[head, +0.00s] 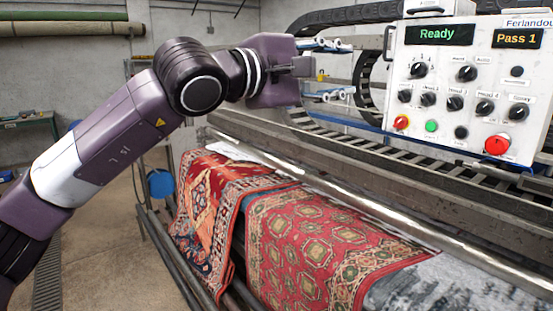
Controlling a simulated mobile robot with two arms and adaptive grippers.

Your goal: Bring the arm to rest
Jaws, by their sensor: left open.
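My left arm (108,130) comes in from the left and reaches up and across. My left gripper (335,70) is in the upper middle, held in the air above the rug machine. Its two finger sets are spread apart, one above the other, with nothing between them, and they point right toward the control panel (468,92). There is a gap between the fingertips and the panel. My right gripper does not show.
The panel has several knobs, a green button (432,126), red buttons (497,145), and displays reading "Ready" and "Pass 1". Patterned red rugs (310,238) hang over the machine below, beside a long metal roller (370,208). Open floor (110,235) lies at lower left.

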